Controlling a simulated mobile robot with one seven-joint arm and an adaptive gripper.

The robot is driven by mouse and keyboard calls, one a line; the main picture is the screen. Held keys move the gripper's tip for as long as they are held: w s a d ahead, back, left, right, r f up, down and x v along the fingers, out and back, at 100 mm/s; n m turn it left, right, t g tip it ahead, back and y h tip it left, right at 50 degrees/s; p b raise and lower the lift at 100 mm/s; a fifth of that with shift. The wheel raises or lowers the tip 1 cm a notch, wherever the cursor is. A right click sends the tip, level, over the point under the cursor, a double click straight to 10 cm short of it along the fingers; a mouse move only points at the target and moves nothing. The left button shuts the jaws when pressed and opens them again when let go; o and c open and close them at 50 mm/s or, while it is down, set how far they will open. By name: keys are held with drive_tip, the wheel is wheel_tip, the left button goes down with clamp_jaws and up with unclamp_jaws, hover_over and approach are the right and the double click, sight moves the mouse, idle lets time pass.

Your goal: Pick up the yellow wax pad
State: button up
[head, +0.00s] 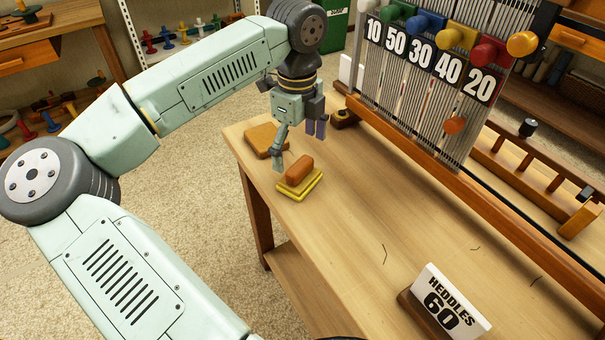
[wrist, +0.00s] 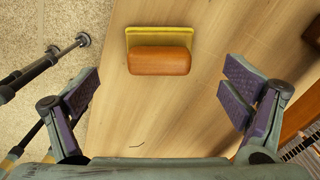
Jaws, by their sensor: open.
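The yellow wax pad (head: 314,187) lies on the wooden bench near its left edge, with an orange-brown rounded block as its grip on top. In the wrist view the pad (wrist: 160,35) shows above centre, its brown block (wrist: 159,61) covering part of the yellow. My gripper (head: 298,143) is above the bench close to the pad. In the wrist view my gripper (wrist: 160,93) is open and empty, its purple-padded fingers spread wide to either side. The pad is between their lines but farther forward in that picture. Contact is not visible.
A brown block (head: 266,139) lies on the bench behind the pad. The upright loom frame (head: 425,95) with numbered tags and coloured knobs stands to the right. A "HEDDLES 60" sign (head: 447,303) stands at the front. The bench (head: 375,225) between is mostly clear.

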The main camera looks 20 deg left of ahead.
sight(299, 164)
drive_tip(key=shift+s+d+f+p, duration=0.15)
drive_tip(key=shift+f+p, duration=0.25)
drive_tip(key=shift+f, duration=1.1)
drive_tip(key=shift+d+f+p, duration=0.1)
drive_tip(key=shift+f+p, duration=0.3)
drive_tip(key=shift+f, duration=1.05)
drive_tip(key=shift+c, duration=0.5)
drive_tip(key=c, duration=1.3)
drive_tip(key=shift+r, duration=0.1)
